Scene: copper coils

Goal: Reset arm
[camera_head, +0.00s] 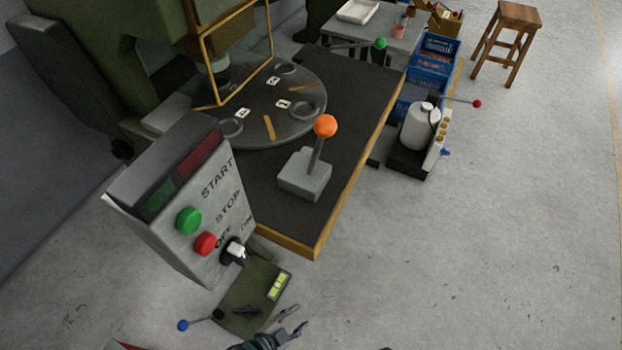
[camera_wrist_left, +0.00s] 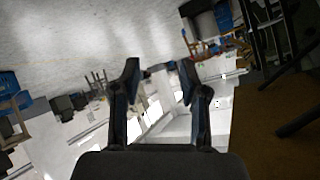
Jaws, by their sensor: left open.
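My left gripper (camera_head: 298,317) shows at the bottom of the head view, over the floor just in front of the green box at the foot of the control panel. In the left wrist view its two dark fingers (camera_wrist_left: 158,76) stand apart with nothing between them. The gripper looks empty and open. Most of the left arm is cut off by the lower edge of the head view. My right gripper does not show in either view.
The control panel (camera_head: 188,200) has green and red buttons. A dark worktable (camera_head: 345,150) carries a round turntable (camera_head: 262,135) and an orange-knobbed lever (camera_head: 325,127). Blue crates (camera_head: 430,75) and a wooden stool (camera_head: 519,17) stand behind. Floor (camera_head: 480,250) at right is clear.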

